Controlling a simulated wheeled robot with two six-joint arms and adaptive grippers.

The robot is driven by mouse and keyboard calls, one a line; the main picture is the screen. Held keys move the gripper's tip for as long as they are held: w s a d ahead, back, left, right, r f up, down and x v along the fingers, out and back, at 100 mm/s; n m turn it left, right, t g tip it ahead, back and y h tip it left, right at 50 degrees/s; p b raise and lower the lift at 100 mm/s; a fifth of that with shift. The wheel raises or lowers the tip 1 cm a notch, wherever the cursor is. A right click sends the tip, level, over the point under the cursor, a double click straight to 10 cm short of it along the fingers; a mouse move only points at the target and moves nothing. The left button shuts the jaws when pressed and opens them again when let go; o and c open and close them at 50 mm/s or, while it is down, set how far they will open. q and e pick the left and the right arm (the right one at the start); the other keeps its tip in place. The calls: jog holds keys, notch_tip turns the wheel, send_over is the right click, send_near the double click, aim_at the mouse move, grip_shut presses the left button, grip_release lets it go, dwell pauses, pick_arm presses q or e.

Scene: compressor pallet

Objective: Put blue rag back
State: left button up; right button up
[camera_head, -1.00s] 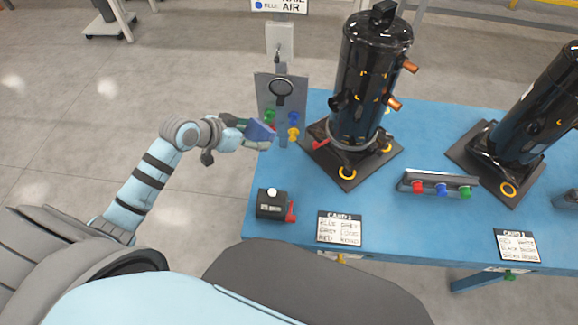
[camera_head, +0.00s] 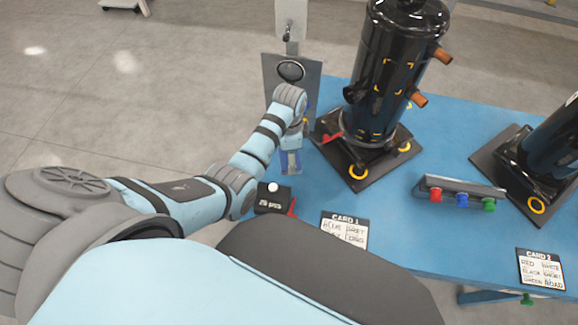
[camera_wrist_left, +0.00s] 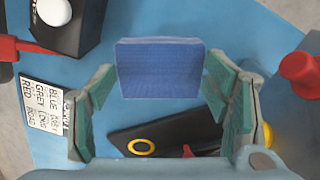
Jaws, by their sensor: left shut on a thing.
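The blue rag (camera_wrist_left: 158,70) is a folded blue piece held between the two green finger pads of my left gripper (camera_wrist_left: 160,85) in the left wrist view. In the head view my left gripper (camera_head: 291,150) hangs over the left end of the blue table, in front of the grey panel. In the left wrist view the rag is above the blue table top (camera_wrist_left: 205,25). My right gripper is not in view.
A grey panel (camera_head: 272,78) with a round black ring stands behind the gripper. A black compressor (camera_head: 395,75) on a dark base is close on the right. A black box (camera_head: 268,205) with a white knob and a card (camera_head: 345,230) lie nearer. A rack with colored knobs (camera_head: 455,192) is further right.

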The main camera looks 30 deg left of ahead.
pick_arm(q)
notch_tip(320, 180, down, 5)
jog(key=shift+w+d+b, duration=0.1)
jog(key=shift+w+b, duration=0.05)
jog(key=shift+b, duration=0.7)
jog(key=shift+f, duration=0.2)
jog(key=shift+c, duration=0.4)
jog(key=shift+r, duration=0.15)
jog(key=shift+c, duration=0.6)
jog(key=o, duration=1.2)
jog(key=shift+r, duration=0.1)
notch_tip(320, 180, up, 11)
jog(key=p, duration=0.4)
jog(key=shift+r, duration=0.5)
